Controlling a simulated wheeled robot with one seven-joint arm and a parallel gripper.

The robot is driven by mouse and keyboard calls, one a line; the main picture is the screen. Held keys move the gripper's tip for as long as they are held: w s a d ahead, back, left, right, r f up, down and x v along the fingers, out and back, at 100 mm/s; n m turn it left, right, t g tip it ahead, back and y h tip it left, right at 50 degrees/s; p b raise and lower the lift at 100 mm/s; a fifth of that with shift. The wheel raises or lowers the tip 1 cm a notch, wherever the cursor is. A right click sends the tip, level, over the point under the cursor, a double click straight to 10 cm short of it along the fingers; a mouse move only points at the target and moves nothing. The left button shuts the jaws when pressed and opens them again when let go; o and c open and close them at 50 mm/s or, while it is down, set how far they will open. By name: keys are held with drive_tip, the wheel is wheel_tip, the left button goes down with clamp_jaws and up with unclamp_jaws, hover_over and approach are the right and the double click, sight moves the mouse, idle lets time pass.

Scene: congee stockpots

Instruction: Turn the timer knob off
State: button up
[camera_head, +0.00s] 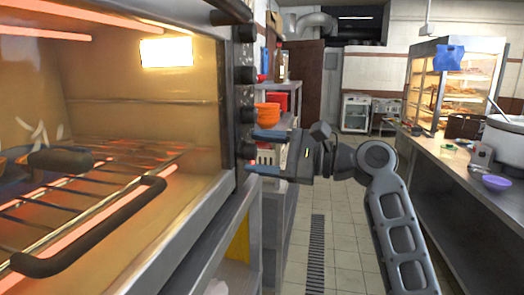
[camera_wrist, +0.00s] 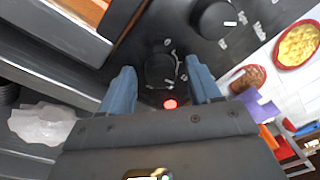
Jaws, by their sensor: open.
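The oven's dark control panel carries a column of black knobs. The lowest knob (camera_head: 246,150) sits by my fingertips in the head view; in the wrist view a black knob (camera_wrist: 161,70) lies between my two blue fingers. A white mark shows near its edge, and a lit red lamp (camera_wrist: 170,104) is beside it. Labels are too small to read, so I cannot confirm which knob is the timer. My gripper (camera_head: 255,152) is open, one finger on each side of the knob, also seen in the wrist view (camera_wrist: 162,78). Contact with the knob cannot be told.
Another knob (camera_wrist: 214,19) with a white pointer is close by on the panel. The oven (camera_head: 180,235) glows inside, with a wire rack (camera_head: 75,205) and its handle. Orange bowls (camera_head: 267,113) stand on a shelf behind my gripper. A counter (camera_head: 440,165) runs along the right; the floor between is clear.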

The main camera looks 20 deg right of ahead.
drive_tip(key=shift+c, duration=0.2)
drive_tip(key=c, duration=1)
drive_tip(key=shift+f+n+b, duration=0.1)
drive_tip(key=shift+n+b, duration=0.2)
drive_tip(key=n+b, duration=0.1)
drive_tip(key=n, duration=0.1)
drive_tip(key=n+b, duration=0.1)
drive_tip(key=shift+f+n, duration=0.2)
drive_tip(key=shift+n, duration=0.2)
drive_tip(key=n+b, duration=0.4)
drive_tip(key=shift+f+n+y, duration=0.15)
drive_tip(key=shift+n+y, duration=0.25)
drive_tip(key=n+b, duration=0.5)
drive_tip(key=shift+w+f+n+y+b, duration=0.1)
drive_tip(key=shift+n+y+b, duration=0.25)
drive_tip(key=shift+n+y, duration=0.05)
drive_tip(key=n+b, duration=0.2)
drive_tip(key=n, duration=0.1)
drive_tip(key=shift+g+b, duration=0.3)
drive_tip(key=shift+b, duration=0.1)
drive_tip(key=shift+d+n+b, duration=0.1)
drive_tip(key=shift+n+b, duration=0.5)
drive_tip(key=shift+n, duration=0.4)
